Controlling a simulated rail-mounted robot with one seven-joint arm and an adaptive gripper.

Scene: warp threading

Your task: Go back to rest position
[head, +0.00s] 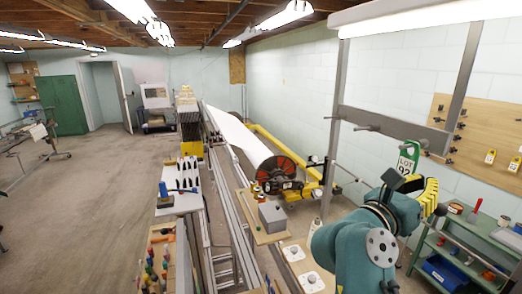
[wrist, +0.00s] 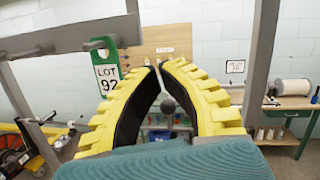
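My gripper (head: 430,197) has yellow ribbed fingers with black inner pads. It is at the right in the head view, near the grey metal rack. In the wrist view the fingers of my gripper (wrist: 158,67) lean toward each other, with a narrow gap between the tips and nothing held. A green tag with a white "LOT 92" label (wrist: 107,72) hangs from a peg on the rack, left of the fingers and apart from them. The tag also shows in the head view (head: 406,158), just above my gripper.
The grey rack (head: 385,120) has several protruding pegs. A green shelf unit (head: 462,255) stands below at the right, near a pegboard (head: 495,140) on the wall. The warp machine with a large reel (head: 277,175) is left of my arm. Open floor (head: 75,215) lies farther left.

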